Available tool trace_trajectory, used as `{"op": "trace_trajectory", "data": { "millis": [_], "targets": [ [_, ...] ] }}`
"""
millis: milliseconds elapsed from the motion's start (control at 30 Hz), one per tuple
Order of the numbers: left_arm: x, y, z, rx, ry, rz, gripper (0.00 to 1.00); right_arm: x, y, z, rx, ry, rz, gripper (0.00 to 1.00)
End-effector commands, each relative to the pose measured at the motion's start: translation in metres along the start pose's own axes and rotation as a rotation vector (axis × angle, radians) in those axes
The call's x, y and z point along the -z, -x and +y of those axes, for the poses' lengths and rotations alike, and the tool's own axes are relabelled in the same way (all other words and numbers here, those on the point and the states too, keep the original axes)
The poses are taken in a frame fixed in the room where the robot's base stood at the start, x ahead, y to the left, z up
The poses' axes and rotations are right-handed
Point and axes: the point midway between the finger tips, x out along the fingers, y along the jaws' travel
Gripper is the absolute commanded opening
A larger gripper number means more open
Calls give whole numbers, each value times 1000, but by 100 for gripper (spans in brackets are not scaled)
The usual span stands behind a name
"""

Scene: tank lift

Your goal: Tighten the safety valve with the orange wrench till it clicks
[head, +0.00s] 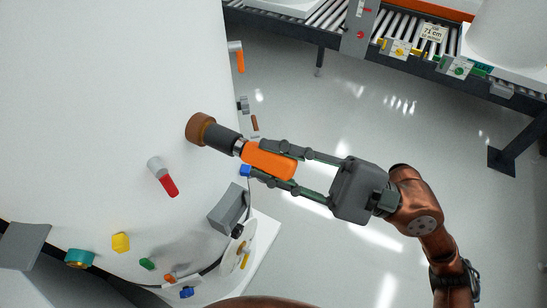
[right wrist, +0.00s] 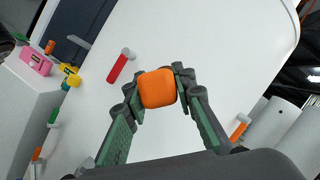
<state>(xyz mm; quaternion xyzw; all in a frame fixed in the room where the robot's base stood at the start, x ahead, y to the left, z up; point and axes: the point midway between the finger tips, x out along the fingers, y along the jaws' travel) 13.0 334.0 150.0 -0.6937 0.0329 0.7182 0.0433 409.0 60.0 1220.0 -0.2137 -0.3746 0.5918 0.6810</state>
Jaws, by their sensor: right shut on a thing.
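The orange wrench (head: 268,161) has an orange grip and a dark grey head, which points at the white tank. The safety valve appears to be the round brown fitting (head: 198,129) on the tank side. The wrench head meets this fitting; how deeply they engage is hidden. My right gripper (head: 267,160) is shut on the orange grip, one finger on each side. In the right wrist view the grip's end (right wrist: 157,88) shows between the two fingertips. My left gripper is not in view.
The white tank (head: 110,90) fills the left. A red-handled lever (head: 163,178), an orange-handled one (head: 237,57) and a grey bracket (head: 228,207) stick out near the wrench. A roller conveyor (head: 325,14) stands at the top right. The floor between is clear.

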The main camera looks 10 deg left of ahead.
Motion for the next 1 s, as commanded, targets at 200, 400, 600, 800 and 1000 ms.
{"op": "trace_trajectory", "data": {
  "millis": [200, 400, 600, 800, 1000],
  "targets": [
    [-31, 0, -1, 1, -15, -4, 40, -3, -1, -2, 41, -95, -1, 0],
    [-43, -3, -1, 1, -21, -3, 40, 0, 2, -1, 57, -133, -1, 0],
    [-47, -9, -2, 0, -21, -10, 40, -5, 18, 0, 58, -132, 0, 0],
    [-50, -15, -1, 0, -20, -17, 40, -12, 36, 0, 57, -131, 0, 0],
    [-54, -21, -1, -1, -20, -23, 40, -20, 53, 0, 57, -131, 0, 0]
  ]
}}
